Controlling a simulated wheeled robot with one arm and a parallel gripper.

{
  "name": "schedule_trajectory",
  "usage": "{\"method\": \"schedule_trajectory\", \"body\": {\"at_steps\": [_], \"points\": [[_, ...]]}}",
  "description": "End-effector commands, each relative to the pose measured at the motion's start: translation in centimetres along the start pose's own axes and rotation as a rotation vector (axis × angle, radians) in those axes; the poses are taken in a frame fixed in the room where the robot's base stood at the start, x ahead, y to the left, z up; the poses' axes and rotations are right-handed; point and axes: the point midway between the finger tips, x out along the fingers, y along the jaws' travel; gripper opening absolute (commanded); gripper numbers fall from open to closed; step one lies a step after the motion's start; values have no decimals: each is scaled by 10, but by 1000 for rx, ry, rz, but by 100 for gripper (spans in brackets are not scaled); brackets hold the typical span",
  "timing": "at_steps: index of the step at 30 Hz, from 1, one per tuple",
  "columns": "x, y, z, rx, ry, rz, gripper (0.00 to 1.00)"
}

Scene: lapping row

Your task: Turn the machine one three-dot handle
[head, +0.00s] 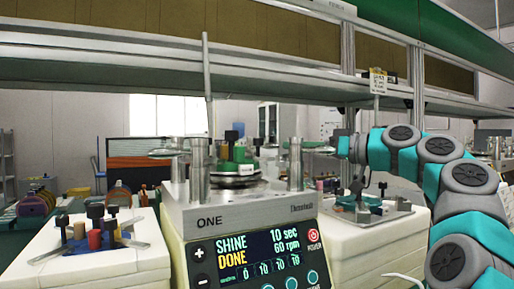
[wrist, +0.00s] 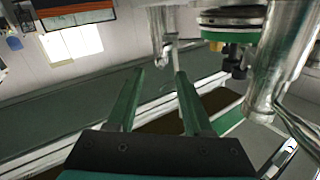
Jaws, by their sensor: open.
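Machine one (head: 245,212), a cream and metal unit marked ONE, stands in the middle of the head view. Its display (head: 258,250) reads SHINE, 10 sec, DONE, 60 rpm. On top is a round stack with a green disc (head: 238,168) and small knobs, between metal posts. I cannot make out three dots on any handle. In the wrist view my gripper (wrist: 159,72) is open and empty. A metal post (wrist: 283,60) and a green-edged round part (wrist: 232,34) are right of its fingers, apart from them. In the head view my arm comes from the right; its fingers are not clear.
A white block (head: 100,255) with a blue-armed fixture and knobs stands left of machine one. Another white unit (head: 362,235) with a metal plate stands to its right, below my arm. A metal shelf (head: 270,75) runs overhead, carried by upright posts.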

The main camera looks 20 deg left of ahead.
Motion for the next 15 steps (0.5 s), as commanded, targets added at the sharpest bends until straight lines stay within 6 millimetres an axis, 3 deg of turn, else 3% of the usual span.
{"method": "schedule_trajectory", "body": {"at_steps": [5,15], "points": [[15,0,0,2,-3,-2,51],[65,-1,-1,2,-3,-1,51]]}}
